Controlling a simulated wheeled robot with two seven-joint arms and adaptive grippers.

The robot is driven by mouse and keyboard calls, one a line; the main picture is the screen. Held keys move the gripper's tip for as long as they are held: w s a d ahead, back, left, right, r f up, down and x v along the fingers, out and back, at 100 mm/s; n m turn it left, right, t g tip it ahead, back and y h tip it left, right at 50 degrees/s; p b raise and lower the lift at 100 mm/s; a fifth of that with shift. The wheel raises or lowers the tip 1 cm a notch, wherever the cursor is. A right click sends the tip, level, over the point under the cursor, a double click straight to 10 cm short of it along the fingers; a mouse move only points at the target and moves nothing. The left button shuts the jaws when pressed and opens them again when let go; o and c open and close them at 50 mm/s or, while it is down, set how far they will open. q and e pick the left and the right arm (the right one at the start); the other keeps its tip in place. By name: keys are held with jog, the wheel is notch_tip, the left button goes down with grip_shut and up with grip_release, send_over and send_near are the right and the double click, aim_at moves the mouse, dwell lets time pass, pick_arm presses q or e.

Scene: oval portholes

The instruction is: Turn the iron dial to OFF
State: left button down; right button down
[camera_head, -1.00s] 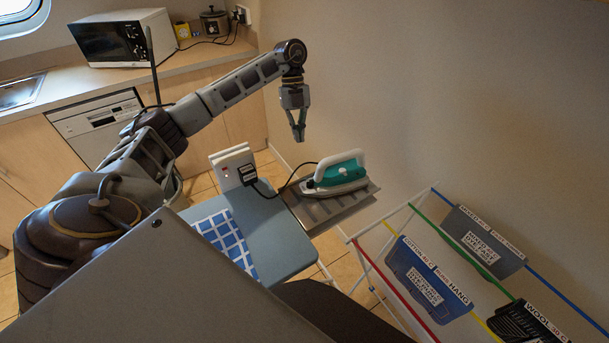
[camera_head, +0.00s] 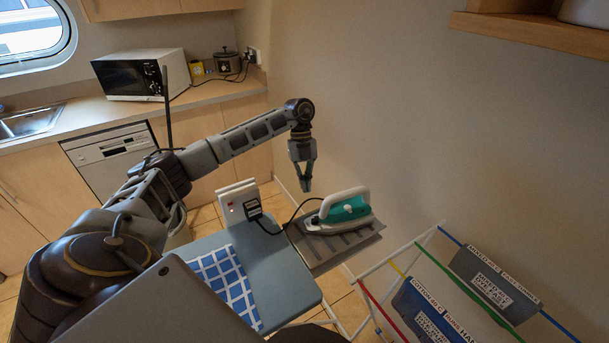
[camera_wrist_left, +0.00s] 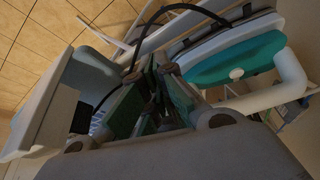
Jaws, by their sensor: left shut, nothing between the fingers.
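The iron (camera_head: 343,211), teal and white with a white handle, rests on a grey ridged stand at the end of the ironing board (camera_head: 278,280). A small pale round dial (camera_head: 347,209) shows on its teal side, and also in the left wrist view (camera_wrist_left: 236,73). The dial's marking is too small to read. My left gripper (camera_head: 306,188) is shut and empty, pointing down above and behind the iron, apart from it. In the left wrist view its fingers (camera_wrist_left: 155,122) meet low, with the iron (camera_wrist_left: 235,60) at upper right. My right gripper is not in view.
A white socket box (camera_head: 238,203) with a black plug stands on the board left of the iron, its cord running to the iron. A blue checked cloth (camera_head: 226,285) lies on the board. A wall is behind.

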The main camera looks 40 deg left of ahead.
aim_at(315, 220)
pick_arm(q)
jog(key=s+d+f, duration=0.1)
jog(key=s+d+f+p, duration=0.1)
jog(key=f, duration=0.1)
jog(key=s+d+f, duration=0.1)
jog(key=d+f, duration=0.1)
jog(key=shift+s, duration=0.15)
jog(key=shift+s+d, duration=0.25)
jog(key=shift+d, duration=0.1)
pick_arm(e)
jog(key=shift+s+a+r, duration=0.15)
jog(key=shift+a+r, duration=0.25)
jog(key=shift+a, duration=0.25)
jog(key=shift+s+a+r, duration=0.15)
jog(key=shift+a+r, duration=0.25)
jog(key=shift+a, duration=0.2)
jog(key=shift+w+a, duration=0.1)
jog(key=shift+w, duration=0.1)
pick_arm(q)
jog(key=shift+s+p, duration=0.1)
jog(key=shift+p, duration=0.2)
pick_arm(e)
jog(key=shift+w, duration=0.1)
